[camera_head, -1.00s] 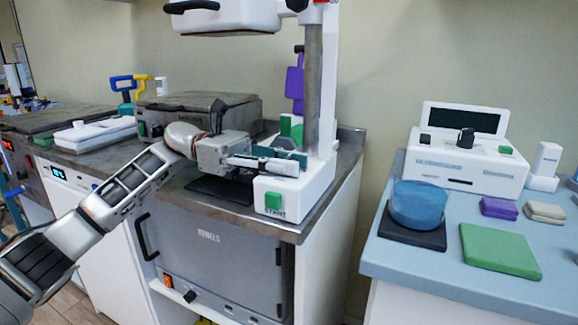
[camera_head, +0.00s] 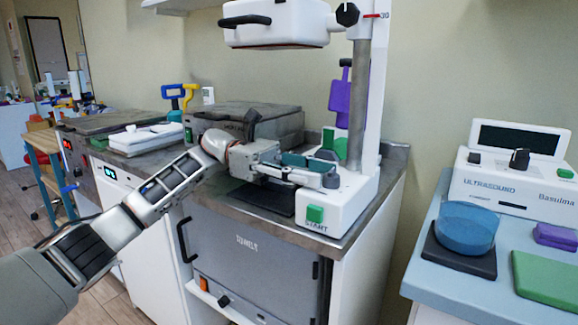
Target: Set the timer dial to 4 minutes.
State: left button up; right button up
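A black knob (camera_head: 347,14) sits on the white lamp head (camera_head: 275,24) at the top, beside a red mark and a small "30". No timer label is readable on it. My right gripper is not in view.
A metal post (camera_head: 358,100) rises from the base. An ultrasound unit (camera_head: 515,178) with its own black knob stands on the blue table (camera_head: 440,285) at right. A towel cabinet (camera_head: 250,270) is below the counter.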

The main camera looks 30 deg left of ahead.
pick_arm(q)
jog(key=a, duration=0.8)
jog(key=shift+w+a, duration=0.15)
jog(key=shift+a, duration=0.1)
jog(key=shift+d, duration=0.1)
